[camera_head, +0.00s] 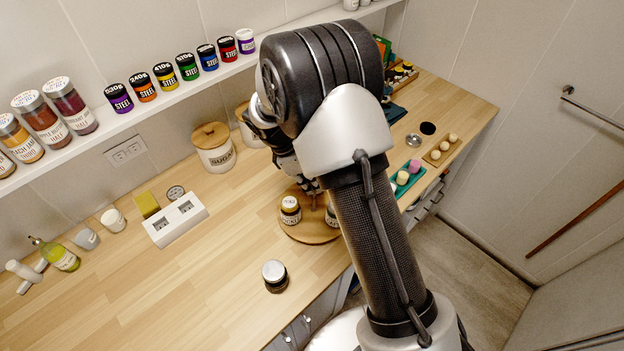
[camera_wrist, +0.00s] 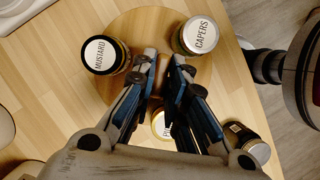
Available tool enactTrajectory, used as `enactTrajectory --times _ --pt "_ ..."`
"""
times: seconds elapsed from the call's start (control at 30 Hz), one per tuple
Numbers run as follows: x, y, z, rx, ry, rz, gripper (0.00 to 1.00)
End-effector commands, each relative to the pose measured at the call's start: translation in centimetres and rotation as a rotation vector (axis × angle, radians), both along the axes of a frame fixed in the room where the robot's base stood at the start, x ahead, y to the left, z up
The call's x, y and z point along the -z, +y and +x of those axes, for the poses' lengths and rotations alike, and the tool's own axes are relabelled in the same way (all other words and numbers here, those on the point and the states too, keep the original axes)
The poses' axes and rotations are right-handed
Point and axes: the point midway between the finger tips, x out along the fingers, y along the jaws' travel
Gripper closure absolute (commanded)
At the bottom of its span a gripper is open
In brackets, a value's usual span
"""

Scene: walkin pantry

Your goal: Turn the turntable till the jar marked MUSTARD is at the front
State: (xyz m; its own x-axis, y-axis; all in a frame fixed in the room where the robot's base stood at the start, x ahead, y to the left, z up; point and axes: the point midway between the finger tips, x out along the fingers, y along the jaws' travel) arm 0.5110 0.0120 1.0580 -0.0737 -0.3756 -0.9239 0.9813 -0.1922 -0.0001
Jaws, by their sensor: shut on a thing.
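The round wooden turntable (camera_head: 310,233) stands on the counter; it also shows in the wrist view (camera_wrist: 150,22). In the wrist view the jar marked MUSTARD (camera_wrist: 104,54) is at upper left, on the side away from the counter's front edge. The CAPERS jar (camera_wrist: 199,36) is at upper right, nearer that edge. A third jar (camera_wrist: 160,123) shows partly between my fingers, its label mostly hidden. The head view shows two turntable jars, left (camera_head: 290,210) and front (camera_head: 331,215). My gripper (camera_head: 310,186) is low over the turntable's middle, shut on what looks like its centre knob, mostly hidden.
A loose dark jar (camera_head: 275,276) stands on the counter left of the turntable, near the front edge. A sugar canister (camera_head: 214,150) is behind. A teal tray (camera_head: 407,177) is to the right.

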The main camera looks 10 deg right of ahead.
Motion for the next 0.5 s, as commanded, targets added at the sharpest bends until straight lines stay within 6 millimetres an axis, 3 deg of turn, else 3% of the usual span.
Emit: enactTrajectory --times 0.5 --pt "-0.06 -0.09 0.23 0.258 -0.001 0.001 1.0"
